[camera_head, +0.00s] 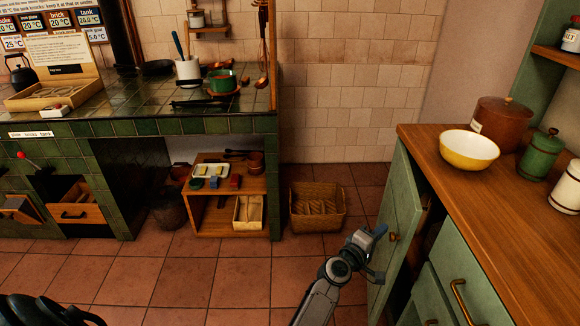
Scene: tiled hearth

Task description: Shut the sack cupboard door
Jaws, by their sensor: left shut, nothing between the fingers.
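The green cupboard door (398,205) stands ajar at the left end of the wooden-topped green cabinet (480,262). A dark gap shows between the door and the cabinet front. A small brass knob (394,237) sits on the door. I cannot read a label that marks it as the sack cupboard. My left gripper (379,252) is shut and empty, just left of the door near the knob's height. Its tip overlaps the door's edge in the picture; I cannot tell whether it touches. The cupboard's inside is mostly hidden. My right gripper is not in view.
A yellow bowl (469,150), a brown crock (503,122) and a green canister (540,155) stand on the worktop (490,215). A wicker basket (317,207) and a low wooden shelf unit (205,222) stand by the tiled hearth.

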